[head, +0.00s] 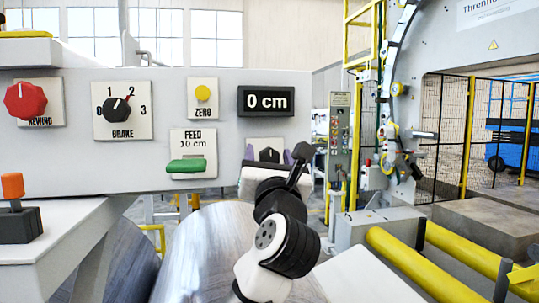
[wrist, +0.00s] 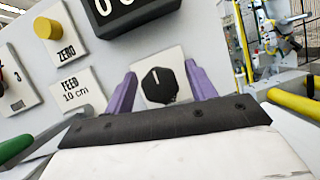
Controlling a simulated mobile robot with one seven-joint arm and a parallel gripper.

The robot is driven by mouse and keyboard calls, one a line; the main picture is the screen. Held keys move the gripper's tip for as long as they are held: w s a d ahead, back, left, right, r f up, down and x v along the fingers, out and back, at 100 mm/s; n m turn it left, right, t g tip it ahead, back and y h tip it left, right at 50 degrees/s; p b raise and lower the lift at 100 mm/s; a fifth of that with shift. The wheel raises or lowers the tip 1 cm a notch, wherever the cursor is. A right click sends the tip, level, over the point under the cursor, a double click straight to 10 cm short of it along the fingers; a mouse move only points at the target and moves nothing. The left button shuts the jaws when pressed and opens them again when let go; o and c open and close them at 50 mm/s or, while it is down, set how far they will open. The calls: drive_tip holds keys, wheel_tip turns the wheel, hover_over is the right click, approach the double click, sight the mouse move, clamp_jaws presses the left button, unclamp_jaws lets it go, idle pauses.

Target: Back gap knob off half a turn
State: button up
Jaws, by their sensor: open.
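A black knob (wrist: 158,86) with a white pointer mark sits on a white plate on the panel. Its label is hidden, so I cannot read whether it is the gap knob. In the wrist view its mark points roughly up. My gripper (wrist: 160,70) has its two purple fingers apart, one on each side of the knob. I see no clear contact with it. In the head view my gripper (head: 268,154) is at the panel below the display, and the knob (head: 269,155) shows partly between the fingers, its lower part hidden by my wrist.
The panel also carries a red rewind knob (head: 25,101), a brake selector (head: 115,108), a yellow zero button (head: 203,93), a green feed lever (head: 187,166) and a display (head: 266,101) reading 0 cm. A large metal coil (head: 205,250) lies below.

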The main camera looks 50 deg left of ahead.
drive_tip(key=c, duration=1)
drive_tip(key=shift+f+n+g+y+b, duration=0.1)
drive_tip(key=shift+n+g+y+b, duration=0.25)
drive_tip(key=shift+n, duration=0.25)
